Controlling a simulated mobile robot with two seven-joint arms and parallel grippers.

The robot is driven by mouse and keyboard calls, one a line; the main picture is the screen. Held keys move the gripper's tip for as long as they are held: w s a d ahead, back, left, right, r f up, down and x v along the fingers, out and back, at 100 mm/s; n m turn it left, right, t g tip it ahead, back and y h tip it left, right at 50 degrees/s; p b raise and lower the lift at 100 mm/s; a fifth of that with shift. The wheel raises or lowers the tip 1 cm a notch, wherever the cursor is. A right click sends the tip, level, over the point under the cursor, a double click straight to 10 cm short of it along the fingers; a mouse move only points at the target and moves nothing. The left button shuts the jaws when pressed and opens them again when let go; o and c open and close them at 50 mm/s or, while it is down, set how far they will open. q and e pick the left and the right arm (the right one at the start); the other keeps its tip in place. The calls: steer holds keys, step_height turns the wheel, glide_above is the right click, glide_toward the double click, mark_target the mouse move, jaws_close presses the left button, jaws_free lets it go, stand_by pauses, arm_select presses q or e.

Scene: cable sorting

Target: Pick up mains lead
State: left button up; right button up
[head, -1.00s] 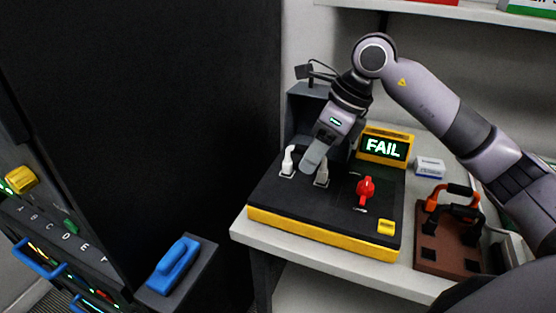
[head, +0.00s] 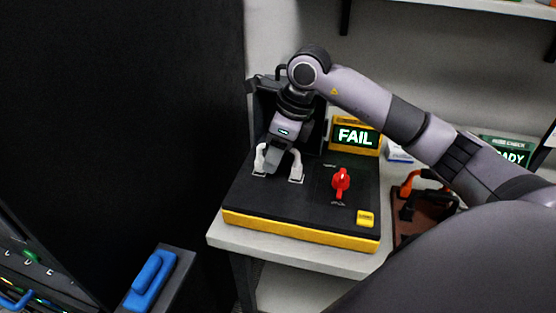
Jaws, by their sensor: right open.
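A dark cable-like loop (head: 262,79) shows at the top of the dark block behind the gripper. I cannot tell for sure which of these belongs to the mains lead. The gripper and arm hide part of that area. My left gripper is out of view.
The tester carries a red switch (head: 340,182), a yellow button (head: 365,218) and a display reading FAIL (head: 355,136). A brown board (head: 409,225) with orange and black clamps lies to its right. A dark panel (head: 120,120) fills the left. A blue handle (head: 151,282) is at lower left.

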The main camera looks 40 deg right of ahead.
jaws_close()
steer(key=shift+r, duration=0.1)
step_height(320, 180, up, 23)
steer(key=p, duration=0.4)
stand_by(0.7)
